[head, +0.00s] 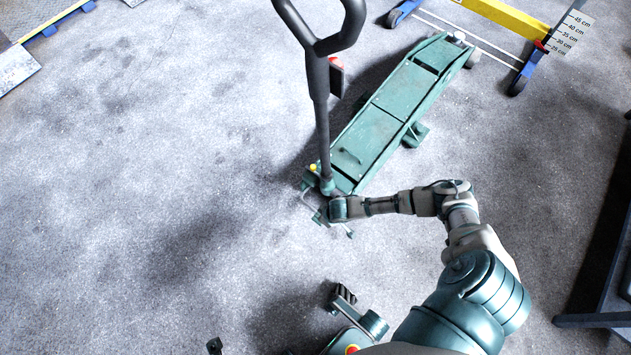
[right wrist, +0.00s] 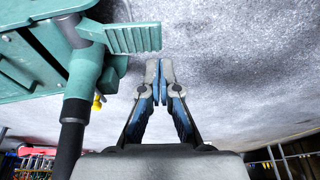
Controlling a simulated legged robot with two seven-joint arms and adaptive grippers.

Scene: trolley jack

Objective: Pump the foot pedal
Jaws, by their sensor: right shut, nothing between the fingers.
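The green trolley jack (head: 385,125) stands on the floor, with its black handle (head: 318,95) rising from the near end. The foot pedal (right wrist: 132,38), a ribbed teal plate, shows at the top of the right wrist view. It sits beside the handle socket (right wrist: 82,82). My right gripper (right wrist: 158,68) is shut and empty, its tips just below the pedal's end in that picture; I cannot tell whether they touch it. In the head view my right gripper (head: 320,215) is at the jack's near end, where the pedal is hard to make out.
A yellow and blue frame (head: 508,20) with a height scale (head: 570,34) stands at the upper right. A dark stand (head: 590,320) is at the right edge. The grey floor left of the jack is clear. A yellow knob (head: 313,167) is by the handle base.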

